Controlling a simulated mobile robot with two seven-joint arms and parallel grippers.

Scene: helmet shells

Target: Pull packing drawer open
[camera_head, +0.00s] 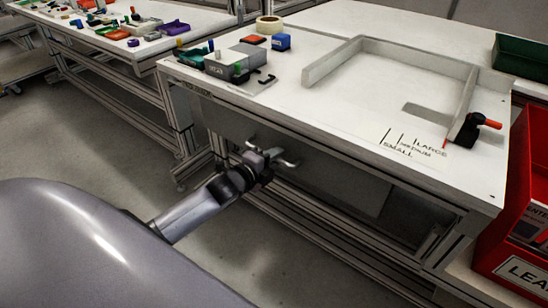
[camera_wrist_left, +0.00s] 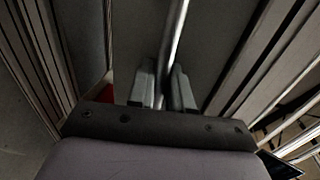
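The packing drawer (camera_head: 335,183) is a grey front panel under the white packing table (camera_head: 330,100) in the head view. It sits under the tabletop, and I see no clear gap showing it pulled out. Its handle is a light metal bar, which runs between my fingers in the left wrist view (camera_wrist_left: 174,40). My left gripper (camera_head: 272,156) is at the drawer front, with its fingers close on both sides of the bar (camera_wrist_left: 163,88); it looks shut on the handle. The gripper hides part of the handle in the head view. My right gripper is not in view.
On the tabletop are a low white frame (camera_head: 400,52), a grey fixture (camera_head: 228,65), a tape roll (camera_head: 269,25) and a blue block (camera_head: 281,42). A red bin (camera_head: 520,210) stands at the right. Table legs and rails flank the drawer; the floor in front is clear.

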